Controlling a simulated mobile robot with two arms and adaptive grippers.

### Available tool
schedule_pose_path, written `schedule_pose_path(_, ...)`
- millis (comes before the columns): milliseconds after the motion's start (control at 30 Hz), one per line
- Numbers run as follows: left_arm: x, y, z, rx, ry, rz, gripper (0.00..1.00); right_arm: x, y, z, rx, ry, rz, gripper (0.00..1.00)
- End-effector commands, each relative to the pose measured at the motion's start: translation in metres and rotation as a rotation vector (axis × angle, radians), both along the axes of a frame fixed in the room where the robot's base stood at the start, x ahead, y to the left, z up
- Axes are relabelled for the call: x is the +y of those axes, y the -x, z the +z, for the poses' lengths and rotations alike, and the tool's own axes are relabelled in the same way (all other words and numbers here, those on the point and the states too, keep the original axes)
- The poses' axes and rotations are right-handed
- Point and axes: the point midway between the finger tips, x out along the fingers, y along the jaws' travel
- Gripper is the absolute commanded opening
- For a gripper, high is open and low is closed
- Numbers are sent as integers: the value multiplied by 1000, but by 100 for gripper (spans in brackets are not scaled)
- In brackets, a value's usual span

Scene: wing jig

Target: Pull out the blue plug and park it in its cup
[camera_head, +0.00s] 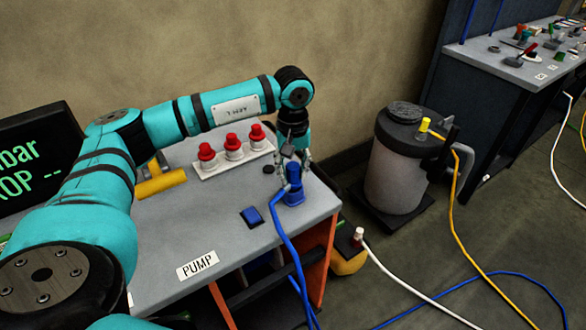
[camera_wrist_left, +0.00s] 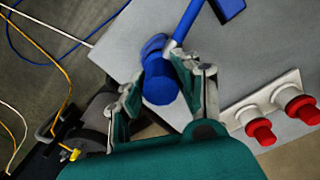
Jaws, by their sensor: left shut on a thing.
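The blue plug (camera_head: 293,173) stands upright at the right corner of the grey pump table, with its cable (camera_head: 281,235) running down over the front edge. A blue round holder (camera_head: 295,198) is right under it; I cannot tell from here how deep the plug sits in it. My left gripper (camera_head: 292,163) reaches down from above and is shut on the plug. In the left wrist view the plug's round end (camera_wrist_left: 160,82) lies between the two fingers, with part of the blue holder (camera_wrist_left: 152,45) behind it. My right gripper is not in view.
A blue square (camera_head: 251,216) lies on the table (camera_head: 180,232) near the plug. Several red-capped knobs (camera_head: 232,147) stand on a white strip behind. A grey drum (camera_head: 398,172) with a yellow plug (camera_head: 423,125) stands right. Loose cables (camera_head: 480,268) cross the floor.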

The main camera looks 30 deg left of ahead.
Motion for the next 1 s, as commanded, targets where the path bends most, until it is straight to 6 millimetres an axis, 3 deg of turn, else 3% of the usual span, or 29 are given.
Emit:
schedule_pose_path(433, 0, 0, -5, -1, 0, 0, 1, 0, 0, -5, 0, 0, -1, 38)
schedule_pose_path(467, 0, 0, -5, -1, 0, 0, 35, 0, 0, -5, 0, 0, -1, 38)
schedule_pose_path(633, 0, 0, -5, -1, 1, 0, 58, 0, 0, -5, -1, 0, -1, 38)
schedule_pose_path(1000, 0, 0, 0, -2, 1, 0, 59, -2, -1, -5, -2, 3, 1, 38)
